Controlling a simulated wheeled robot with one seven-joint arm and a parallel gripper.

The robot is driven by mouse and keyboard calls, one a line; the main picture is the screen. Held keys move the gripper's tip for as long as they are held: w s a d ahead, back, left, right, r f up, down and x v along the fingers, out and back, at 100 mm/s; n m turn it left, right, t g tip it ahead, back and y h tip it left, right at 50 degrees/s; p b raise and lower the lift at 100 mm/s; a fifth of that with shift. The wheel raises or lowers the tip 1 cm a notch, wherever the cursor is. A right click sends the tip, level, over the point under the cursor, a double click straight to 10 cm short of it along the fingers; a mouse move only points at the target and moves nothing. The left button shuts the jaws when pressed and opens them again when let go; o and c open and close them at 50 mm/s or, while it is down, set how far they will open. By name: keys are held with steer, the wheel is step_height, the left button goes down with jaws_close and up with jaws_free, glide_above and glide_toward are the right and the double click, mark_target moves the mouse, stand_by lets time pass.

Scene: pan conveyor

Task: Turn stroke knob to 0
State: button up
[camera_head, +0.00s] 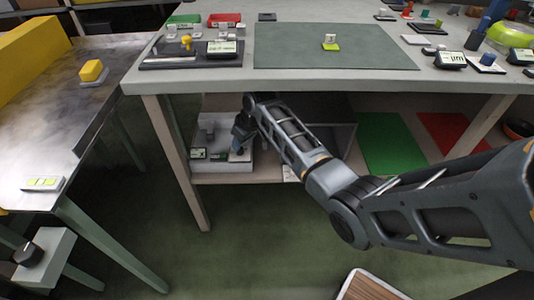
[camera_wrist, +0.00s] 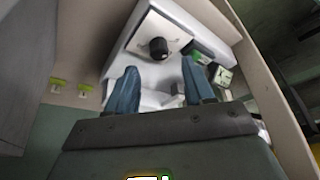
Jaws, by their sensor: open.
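A round black knob (camera_wrist: 158,48) sits on the pale face of a white device (camera_wrist: 138,37) in the wrist view. I cannot read any label or scale by the knob, so its setting cannot be told. In the head view the white device (camera_head: 238,170) stands on the shelf under the table. My gripper (camera_wrist: 162,84) has its two blue-grey fingers spread apart with nothing between them. The knob appears beyond the fingertips, between their lines, and not touched. In the head view my gripper (camera_head: 241,138) reaches under the tabletop and covers part of the device.
Small green-lit displays (camera_wrist: 201,56) sit beside the knob. The table edge (camera_head: 330,88) lies above my arm, and a table leg (camera_head: 178,165) stands left of the device. Another black knob (camera_head: 28,254) is on a low stand at far left. Green floor is open in front.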

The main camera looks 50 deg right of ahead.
steer(key=s+a+p, duration=0.1)
steer(key=s+p, duration=0.1)
steer(key=s, duration=1)
steer(key=shift+a, duration=0.15)
steer(key=shift+a+f, duration=0.1)
steer(key=s+a+r+t+h+p, duration=0.1)
steer(key=s+a+r+t+p, duration=0.15)
steer(key=s+a, duration=0.65)
steer(key=s+a+r+t+p, duration=0.2)
steer(key=s+a+r+p, duration=0.2)
steer(key=s+a, duration=0.45)
steer(key=s+a+r+t+p, duration=0.1)
steer(key=s+a+r+t, duration=0.1)
steer(key=s+r, duration=0.3)
steer(key=s+a+r+t+y+p, duration=0.1)
steer(key=s+r, duration=0.3)
steer(key=r, duration=1)
steer(key=s+a+r+n+t+p, duration=0.1)
steer(key=s+a+r+t+p, duration=0.2)
steer(key=r, duration=0.7)
steer(key=s, duration=0.2)
steer(key=shift+s+a, duration=0.2)
steer(key=shift+s, duration=0.15)
